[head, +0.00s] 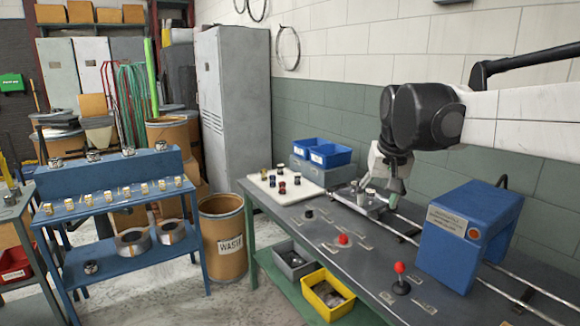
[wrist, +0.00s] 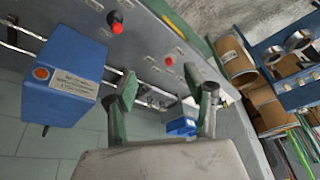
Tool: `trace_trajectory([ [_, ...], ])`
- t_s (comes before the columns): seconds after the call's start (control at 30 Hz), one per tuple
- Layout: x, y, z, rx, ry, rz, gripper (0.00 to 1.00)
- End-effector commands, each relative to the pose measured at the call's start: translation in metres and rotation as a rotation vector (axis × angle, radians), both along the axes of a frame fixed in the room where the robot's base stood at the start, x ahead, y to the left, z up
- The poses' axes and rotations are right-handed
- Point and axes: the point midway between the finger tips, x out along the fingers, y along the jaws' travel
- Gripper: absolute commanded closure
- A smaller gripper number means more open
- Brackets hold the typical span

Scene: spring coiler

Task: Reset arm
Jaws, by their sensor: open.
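My gripper (head: 384,180) hangs over the grey workbench (head: 310,222), near a metal plate (head: 352,201) with small parts at the bench's back. In the wrist view my gripper (wrist: 168,94) shows two fingers spread wide apart, with nothing between them. The arm reaches in from the right in the head view. A blue machine box (head: 468,238) with a label stands to the right of the gripper, apart from it; it also shows in the wrist view (wrist: 65,85).
A red-knobbed lever (head: 400,278) stands up in front of the blue box. A white board (head: 285,187) with small spools and blue bins (head: 330,155) sit at the bench's far end. Rails (head: 520,285) run along the back. A waste barrel (head: 224,240) stands left of the bench.

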Motion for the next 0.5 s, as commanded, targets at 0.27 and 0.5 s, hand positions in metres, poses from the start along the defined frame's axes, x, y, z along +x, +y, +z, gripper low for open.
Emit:
trace_trajectory([
  [0.27,-0.086,0.0,-0.016,-0.01,-0.074,0.022,0.51],
  [0.5,-0.155,0.0,-0.044,-0.018,-0.137,0.039,0.51],
])
